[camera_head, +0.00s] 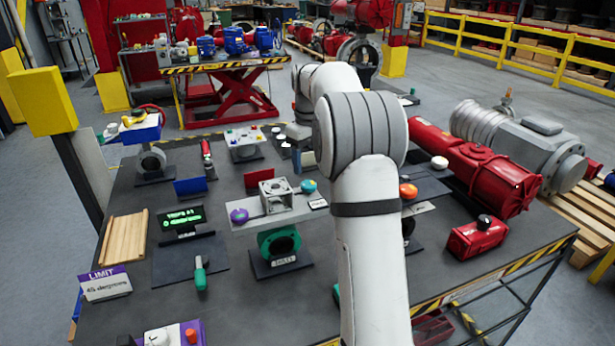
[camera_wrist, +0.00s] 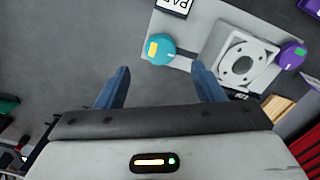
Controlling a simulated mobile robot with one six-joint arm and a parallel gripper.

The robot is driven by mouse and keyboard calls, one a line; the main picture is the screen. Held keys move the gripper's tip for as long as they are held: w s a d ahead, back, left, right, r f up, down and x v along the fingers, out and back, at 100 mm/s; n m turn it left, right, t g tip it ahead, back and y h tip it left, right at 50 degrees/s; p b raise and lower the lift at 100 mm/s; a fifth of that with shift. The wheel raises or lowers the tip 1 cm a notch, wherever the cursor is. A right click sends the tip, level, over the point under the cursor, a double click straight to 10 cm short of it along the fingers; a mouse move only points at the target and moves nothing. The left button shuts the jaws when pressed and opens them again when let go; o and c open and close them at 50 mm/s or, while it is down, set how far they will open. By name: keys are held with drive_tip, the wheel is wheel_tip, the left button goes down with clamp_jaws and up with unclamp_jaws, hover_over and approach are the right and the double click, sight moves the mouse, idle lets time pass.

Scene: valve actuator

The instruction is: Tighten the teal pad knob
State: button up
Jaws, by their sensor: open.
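The teal pad knob (camera_wrist: 160,49) is a round knob with a yellow-green patch on top. It sits on one end of a light grey pad plate (camera_wrist: 205,22), beside a square bracket with a round bore (camera_wrist: 240,65). In the head view the teal knob (camera_head: 308,186) is right of the bracket (camera_head: 275,194), close to my arm. My gripper (camera_wrist: 163,72) shows two blue fingers, apart and with nothing between them. In the wrist view the teal knob lies just beyond the fingertips, between their lines. In the head view my gripper is hidden behind my arm.
A purple knob (camera_head: 239,215) is on the plate's other end. A green-lit display (camera_head: 183,219) and a teal-handled tool (camera_head: 200,274) lie left. An orange knob (camera_head: 408,191) and red actuator (camera_head: 478,238) are right.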

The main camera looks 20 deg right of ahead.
sight(309, 183)
wheel_tip(309, 183, down, 6)
drive_tip(key=shift+f+p, duration=0.2)
drive_tip(key=shift+p, duration=0.25)
drive_tip(key=c, duration=1)
